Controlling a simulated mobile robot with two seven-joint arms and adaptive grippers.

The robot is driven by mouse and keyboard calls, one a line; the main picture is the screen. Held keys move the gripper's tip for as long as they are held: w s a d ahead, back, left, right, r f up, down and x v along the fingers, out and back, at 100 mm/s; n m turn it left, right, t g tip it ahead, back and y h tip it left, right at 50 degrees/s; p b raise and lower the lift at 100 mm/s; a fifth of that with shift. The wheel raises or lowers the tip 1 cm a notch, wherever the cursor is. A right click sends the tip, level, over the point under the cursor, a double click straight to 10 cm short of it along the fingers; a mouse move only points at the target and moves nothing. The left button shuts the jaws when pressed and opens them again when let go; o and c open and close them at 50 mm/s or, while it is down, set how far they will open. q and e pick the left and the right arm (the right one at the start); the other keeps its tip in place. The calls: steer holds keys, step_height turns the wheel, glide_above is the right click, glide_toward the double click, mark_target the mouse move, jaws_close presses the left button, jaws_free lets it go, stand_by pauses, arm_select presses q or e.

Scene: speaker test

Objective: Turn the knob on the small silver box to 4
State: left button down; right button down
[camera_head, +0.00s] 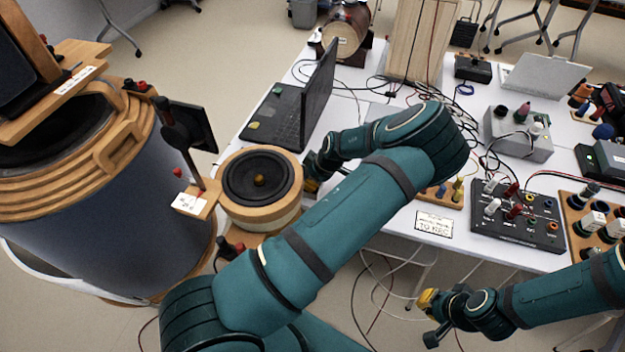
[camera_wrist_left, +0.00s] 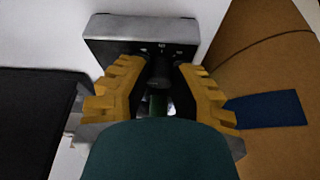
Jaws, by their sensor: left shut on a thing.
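In the left wrist view, the small silver box (camera_wrist_left: 140,24) has a dark front panel with white marks. A black knob (camera_wrist_left: 159,70) stands out from that panel. My left gripper (camera_wrist_left: 162,88) has its yellow fingers on either side of the knob and is shut on it. The knob's setting cannot be read. In the head view, my left gripper (camera_head: 313,172) is at the table's left edge, partly hidden behind the round speaker, and the small box cannot be made out there. My right gripper (camera_head: 432,315) hangs in front of the table, away from everything; its finger opening is unclear.
A round wooden speaker (camera_head: 262,177) stands beside my left gripper. An open laptop (camera_head: 290,112) is behind it. A larger grey box with knobs (camera_head: 518,133) and a black knob panel (camera_head: 516,215) stand to the right. Cables cross the white table (camera_head: 352,88).

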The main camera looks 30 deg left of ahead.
arm_select(q)
steer(key=shift+s+a+m+t, duration=0.15)
steer(key=shift+m+t, duration=0.35)
steer(key=shift+m, duration=1.1)
steer(key=c, duration=0.8)
jaws_free()
steer(key=shift+d+r, duration=0.25)
steer(key=shift+r, duration=0.2)
steer(key=v, duration=1.1)
